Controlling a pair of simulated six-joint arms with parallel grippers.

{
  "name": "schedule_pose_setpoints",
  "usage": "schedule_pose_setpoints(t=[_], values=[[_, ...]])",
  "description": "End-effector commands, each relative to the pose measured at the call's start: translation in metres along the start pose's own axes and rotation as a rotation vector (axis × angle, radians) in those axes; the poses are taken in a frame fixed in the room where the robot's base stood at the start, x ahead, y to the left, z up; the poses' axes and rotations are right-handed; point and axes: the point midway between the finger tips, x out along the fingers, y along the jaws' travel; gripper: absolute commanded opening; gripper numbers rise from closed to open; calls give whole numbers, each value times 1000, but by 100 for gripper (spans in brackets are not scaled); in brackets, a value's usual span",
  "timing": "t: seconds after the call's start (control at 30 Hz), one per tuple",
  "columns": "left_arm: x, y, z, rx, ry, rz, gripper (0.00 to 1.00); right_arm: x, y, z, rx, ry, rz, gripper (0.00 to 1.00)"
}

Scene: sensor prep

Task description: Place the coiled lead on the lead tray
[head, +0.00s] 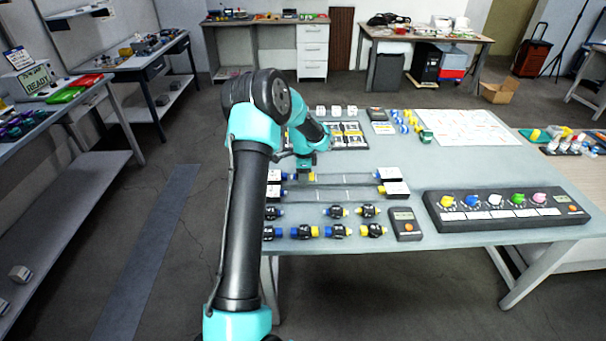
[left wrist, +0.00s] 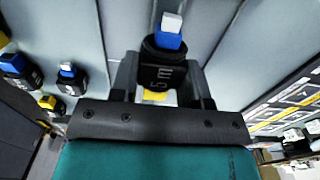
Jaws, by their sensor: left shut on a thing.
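My left gripper (head: 306,166) is low over the table, left of its middle. In the left wrist view (left wrist: 160,85) it is shut on a black coiled lead (left wrist: 165,70) with a blue plug, a pale tip and a yellow end. The lead bears a white length mark. In the head view my gripper hides most of it. A flat tray with white labels and yellow lines (head: 350,136) lies beyond my gripper; it seems to be the lead tray. Its printed face also shows at the right of the left wrist view (left wrist: 285,105). My right gripper is not in view.
Several other coiled leads (head: 337,231) lie in rows near the front edge. Two long straight fixtures with white end blocks (head: 396,188) lie just beyond them. A grey meter (head: 405,223) and a black knob panel (head: 505,208) stand at right. Bare table lies right of centre.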

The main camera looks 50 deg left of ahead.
Motion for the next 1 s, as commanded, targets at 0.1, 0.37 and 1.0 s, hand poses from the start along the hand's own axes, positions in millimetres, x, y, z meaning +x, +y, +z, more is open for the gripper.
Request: schedule_pose_setpoints(t=[0.1,0.37,1.0], values=[[2,-20,0,-1,0,-2,17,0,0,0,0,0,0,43],[4,-42,0,-1,-1,-1,17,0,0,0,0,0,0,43],[34,-48,0,0,-1,1,17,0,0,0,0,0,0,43]])
